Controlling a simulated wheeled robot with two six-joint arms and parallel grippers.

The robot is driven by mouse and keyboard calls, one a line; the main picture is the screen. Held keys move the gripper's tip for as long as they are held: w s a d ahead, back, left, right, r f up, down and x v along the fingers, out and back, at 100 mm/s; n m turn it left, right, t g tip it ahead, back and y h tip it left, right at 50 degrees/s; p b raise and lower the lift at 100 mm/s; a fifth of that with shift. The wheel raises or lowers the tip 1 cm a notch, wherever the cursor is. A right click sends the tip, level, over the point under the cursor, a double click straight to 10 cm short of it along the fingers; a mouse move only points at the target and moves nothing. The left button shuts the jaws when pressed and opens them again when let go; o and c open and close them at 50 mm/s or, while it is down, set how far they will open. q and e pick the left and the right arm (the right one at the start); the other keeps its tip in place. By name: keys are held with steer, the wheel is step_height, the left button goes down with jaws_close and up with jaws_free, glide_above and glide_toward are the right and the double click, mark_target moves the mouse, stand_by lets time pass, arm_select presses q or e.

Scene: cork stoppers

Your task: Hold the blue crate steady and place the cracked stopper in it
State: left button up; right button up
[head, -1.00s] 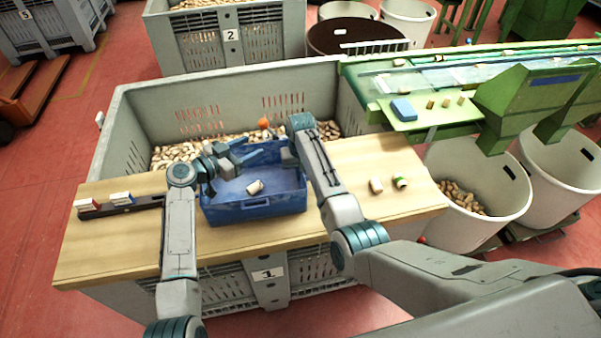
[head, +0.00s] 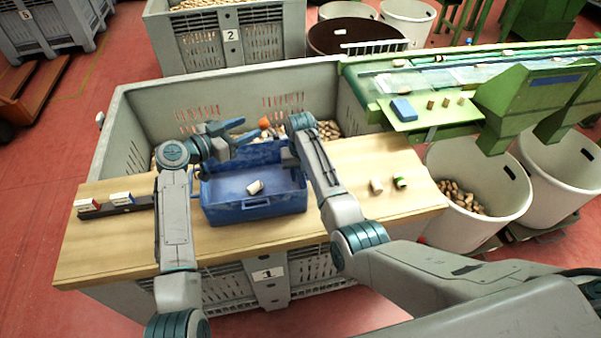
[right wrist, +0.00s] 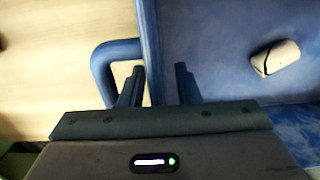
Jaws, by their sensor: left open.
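The blue crate (head: 250,206) stands upright on the wooden board. The cracked stopper (head: 255,187), pale with a dark line across it, lies on the crate's floor; it also shows in the right wrist view (right wrist: 275,57). My left gripper (head: 236,131) is open and empty, above the crate's back left corner. My right gripper (right wrist: 159,66) is at the crate's right wall, one finger on each side of the wall, beside the blue handle loop (right wrist: 103,72). It is shut on that wall; the contact itself is partly hidden.
Two stoppers (head: 376,186) (head: 400,182) stand right of the crate on the wooden board (head: 120,240). Behind is a grey bin (head: 145,105) of stoppers; the green conveyor (head: 440,70) is at right.

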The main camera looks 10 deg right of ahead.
steer(key=shift+r, duration=0.1)
step_height(320, 180, up, 12)
steer(key=shift+f, duration=0.1)
stand_by(0.4)
